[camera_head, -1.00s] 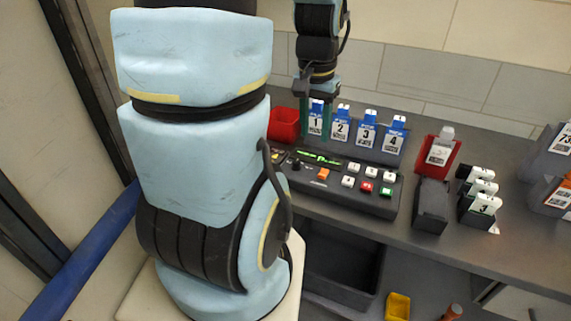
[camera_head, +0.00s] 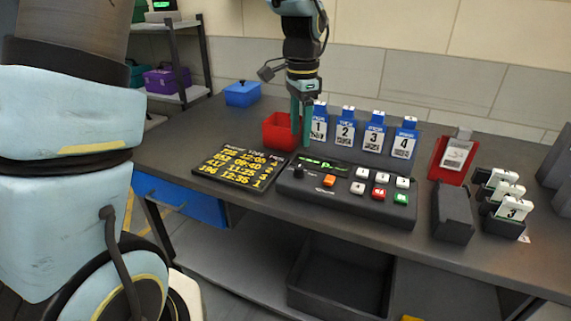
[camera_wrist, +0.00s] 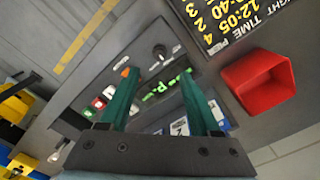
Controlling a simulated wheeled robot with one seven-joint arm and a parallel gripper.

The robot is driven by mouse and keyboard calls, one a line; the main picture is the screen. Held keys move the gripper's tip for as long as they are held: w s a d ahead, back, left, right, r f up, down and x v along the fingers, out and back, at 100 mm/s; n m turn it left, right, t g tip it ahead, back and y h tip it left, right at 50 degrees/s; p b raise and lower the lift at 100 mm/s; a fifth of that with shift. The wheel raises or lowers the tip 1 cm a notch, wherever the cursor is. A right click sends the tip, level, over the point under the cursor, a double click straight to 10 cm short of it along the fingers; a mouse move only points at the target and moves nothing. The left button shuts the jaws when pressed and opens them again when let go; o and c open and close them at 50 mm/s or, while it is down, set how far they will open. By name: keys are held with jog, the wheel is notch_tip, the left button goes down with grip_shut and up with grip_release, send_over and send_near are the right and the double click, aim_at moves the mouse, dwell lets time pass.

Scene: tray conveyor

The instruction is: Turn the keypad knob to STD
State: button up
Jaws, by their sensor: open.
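The keypad (camera_head: 350,195) is a dark console on the counter, with a green lit display and several coloured buttons. Its black knob (camera_head: 298,171) is at the left end; the knob also shows in the wrist view (camera_wrist: 159,50), beyond and between my fingers. Small white labels sit around the knob, too small to read, so its setting cannot be told. My gripper (camera_head: 301,135) points down with green fingers, above and behind the knob. In the wrist view my gripper (camera_wrist: 158,78) is open, with nothing between the fingers and apart from the knob.
A red card stand (camera_head: 453,156) and a dark holder (camera_head: 452,212) are at the right.

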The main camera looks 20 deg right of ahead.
aim_at(299, 167)
notch_tip(299, 167, down, 10)
jog(key=shift+r+p, duration=0.25)
jog(key=shift+p, duration=0.45)
grip_shut()
